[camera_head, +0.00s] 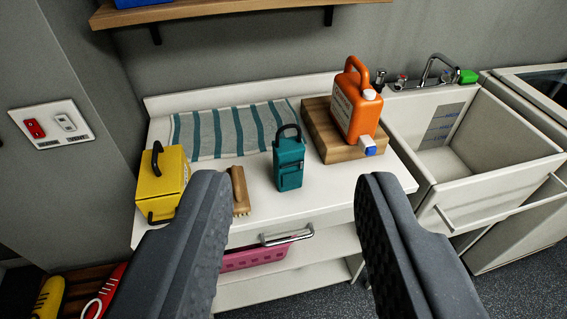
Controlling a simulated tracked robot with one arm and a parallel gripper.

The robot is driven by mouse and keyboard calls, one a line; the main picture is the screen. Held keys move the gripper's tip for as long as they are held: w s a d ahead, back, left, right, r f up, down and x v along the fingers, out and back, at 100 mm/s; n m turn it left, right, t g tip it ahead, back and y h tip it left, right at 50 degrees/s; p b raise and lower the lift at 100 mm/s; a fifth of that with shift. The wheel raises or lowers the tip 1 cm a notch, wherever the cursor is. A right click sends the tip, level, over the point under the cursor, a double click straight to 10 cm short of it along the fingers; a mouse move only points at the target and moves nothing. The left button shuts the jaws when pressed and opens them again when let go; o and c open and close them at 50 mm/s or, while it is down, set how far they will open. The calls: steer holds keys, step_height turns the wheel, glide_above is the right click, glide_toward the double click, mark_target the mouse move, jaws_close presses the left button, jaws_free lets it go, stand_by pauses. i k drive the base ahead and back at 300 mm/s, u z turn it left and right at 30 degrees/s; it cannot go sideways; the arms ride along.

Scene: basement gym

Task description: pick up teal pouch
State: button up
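The teal pouch (289,165) stands upright on the white counter (318,198), near the middle of the picture. It has a dark loop handle on top and a dark zip or strap across its front. My gripper (290,195) is open and empty, with one dark ridged finger at lower left and one at lower right. The pouch shows in the gap between the fingers, farther off, and neither finger appears to touch it.
A striped towel (235,128) lies behind. An orange jug (356,103) stands on a wooden block (325,139) at right, beside the sink (480,137). A shelf (185,10) hangs above.

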mark_target(289, 152)
steer(key=u, duration=0.2)
steer(key=i, duration=1.05)
steer(key=u, duration=0.2)
